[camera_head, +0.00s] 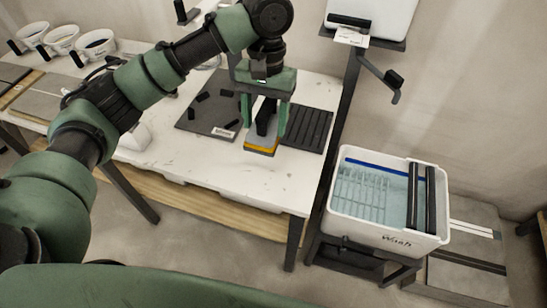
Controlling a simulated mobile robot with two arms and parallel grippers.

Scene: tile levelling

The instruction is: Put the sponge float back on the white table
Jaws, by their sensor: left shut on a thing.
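The sponge float (261,142) has a black handle, a grey-blue plate and a yellow-orange sponge edge. It is in my left gripper (265,118), whose green fingers are shut on the black handle. The float is over the white table (210,180), near its right side; I cannot tell whether its sponge touches the top. My right gripper does not show.
A dark mat (212,116) with small black pieces lies left of the float, and a black ribbed tray (308,130) lies right. A white wash tub (345,205) with blue water and rollers stands right of the table. Several white buckets stand far left. The table's front is mostly clear.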

